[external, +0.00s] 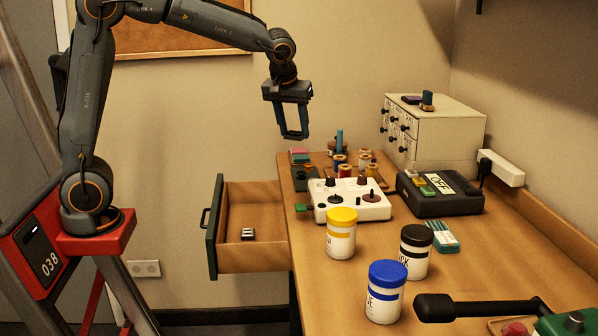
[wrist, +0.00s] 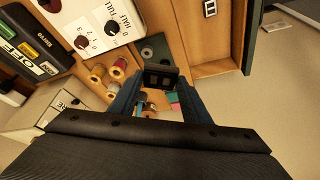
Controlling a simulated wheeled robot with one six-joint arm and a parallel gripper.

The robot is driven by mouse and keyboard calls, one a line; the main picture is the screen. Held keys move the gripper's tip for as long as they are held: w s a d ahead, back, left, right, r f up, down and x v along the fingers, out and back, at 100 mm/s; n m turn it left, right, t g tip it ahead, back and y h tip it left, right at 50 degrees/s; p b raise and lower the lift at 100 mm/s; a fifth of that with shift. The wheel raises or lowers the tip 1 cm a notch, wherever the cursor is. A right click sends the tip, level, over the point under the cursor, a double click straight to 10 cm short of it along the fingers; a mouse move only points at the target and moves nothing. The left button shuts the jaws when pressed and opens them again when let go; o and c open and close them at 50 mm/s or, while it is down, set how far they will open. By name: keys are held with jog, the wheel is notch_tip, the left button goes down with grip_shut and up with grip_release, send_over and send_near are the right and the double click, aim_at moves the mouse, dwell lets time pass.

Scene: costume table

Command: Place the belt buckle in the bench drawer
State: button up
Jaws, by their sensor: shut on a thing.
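My gripper (external: 294,133) is raised above the back left of the bench, pointing down. In the wrist view its blue fingers (wrist: 160,88) are closed on a small dark piece with two square openings, which looks like a belt buckle (wrist: 160,76). The fingers partly hide it, and it is hard to make out in the external view. The bench drawer (external: 214,226) is pulled open at the bench's left side, below and left of my gripper. Its wooden inside also shows in the wrist view (wrist: 207,42).
A small two-windowed grey piece (external: 247,233) lies in the drawer, with bare floor around it. Thread spools (external: 365,160), a white control box (external: 349,199), a black box (external: 440,194), a cabinet (external: 436,132) and paint jars (external: 341,232) crowd the bench.

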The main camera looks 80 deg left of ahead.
jog(key=s+a+n+g, duration=0.2)
jog(key=s+a+n, duration=0.4)
jog(key=s+a, duration=0.9)
jog(key=shift+y, duration=0.3)
jog(key=f, duration=2.9)
jog(key=shift+w+d+b, duration=0.2)
jog(key=shift+d+b, duration=0.1)
jog(key=shift+f+b, duration=0.3)
jog(key=shift+f, duration=1.85)
jog(key=shift+f, duration=0.15)
jog(key=o, duration=1)
jog(key=shift+o, duration=0.2)
jog(key=shift+r, duration=0.2)
jog(key=v, duration=1.2)
